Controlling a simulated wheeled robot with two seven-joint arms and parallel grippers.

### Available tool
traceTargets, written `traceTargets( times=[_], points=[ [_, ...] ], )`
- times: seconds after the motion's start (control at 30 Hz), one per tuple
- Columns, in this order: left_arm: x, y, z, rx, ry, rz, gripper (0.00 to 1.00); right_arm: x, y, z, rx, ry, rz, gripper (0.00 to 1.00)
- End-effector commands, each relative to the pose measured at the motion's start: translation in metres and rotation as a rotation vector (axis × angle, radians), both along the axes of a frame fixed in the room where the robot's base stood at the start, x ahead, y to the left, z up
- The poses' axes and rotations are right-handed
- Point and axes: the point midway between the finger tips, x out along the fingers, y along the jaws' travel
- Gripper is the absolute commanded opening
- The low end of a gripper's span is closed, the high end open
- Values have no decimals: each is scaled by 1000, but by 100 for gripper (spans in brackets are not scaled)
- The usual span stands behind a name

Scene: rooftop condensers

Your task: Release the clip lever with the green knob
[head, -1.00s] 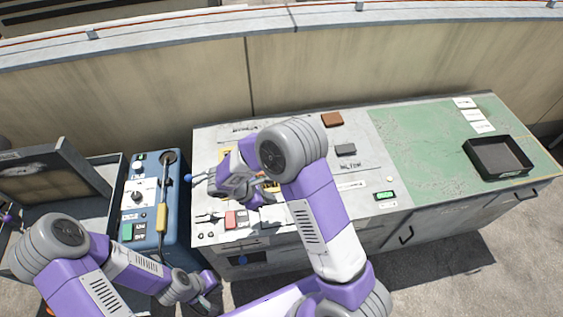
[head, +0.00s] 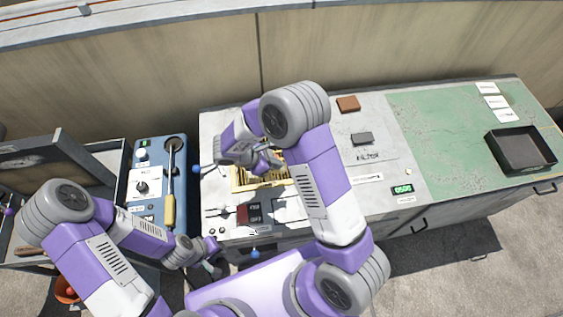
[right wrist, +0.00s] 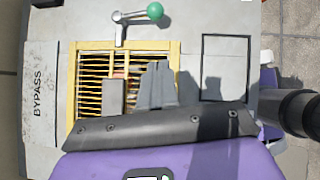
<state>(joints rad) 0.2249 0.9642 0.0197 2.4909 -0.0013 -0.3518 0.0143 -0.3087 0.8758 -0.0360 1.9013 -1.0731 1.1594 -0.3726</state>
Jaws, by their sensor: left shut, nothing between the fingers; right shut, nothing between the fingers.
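The clip lever's green knob (right wrist: 155,11) shows at the top of the right wrist view, on the end of a metal arm (right wrist: 130,16) running left to a short post. I cannot make out the green knob in the head view, where my right arm covers part of the panel. My right gripper (right wrist: 160,82) is shut and empty over the yellow-framed grille, apart from the knob; in the head view it (head: 270,162) is above the same grille. My left gripper (head: 212,262) is shut and empty, low near the bench's front left corner.
The yellow grille (head: 250,178) is set in the grey panel, with a dark red switch (head: 250,213) in front. Blue knobs (head: 197,169) (head: 255,254) stick out at the panel's edges. A blue control box (head: 148,208) stands left. A black tray (head: 520,150) sits on the green top.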

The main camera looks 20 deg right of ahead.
Motion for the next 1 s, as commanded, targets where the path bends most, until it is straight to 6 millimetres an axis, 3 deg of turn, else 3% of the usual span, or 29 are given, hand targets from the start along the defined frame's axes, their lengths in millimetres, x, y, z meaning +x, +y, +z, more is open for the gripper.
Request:
traceTargets(
  times=[0.37,0.63,1.0],
  points=[
    [0,0,-13,0,0,0,0,-4,-52,-64,-2,5,-4,0],
    [0,0,-13,0,0,0,0,-4,-85,-69,1,1,-2,0],
    [0,0,-13,0,0,0,0,-4,-90,-69,0,1,-1,0]
  ],
)
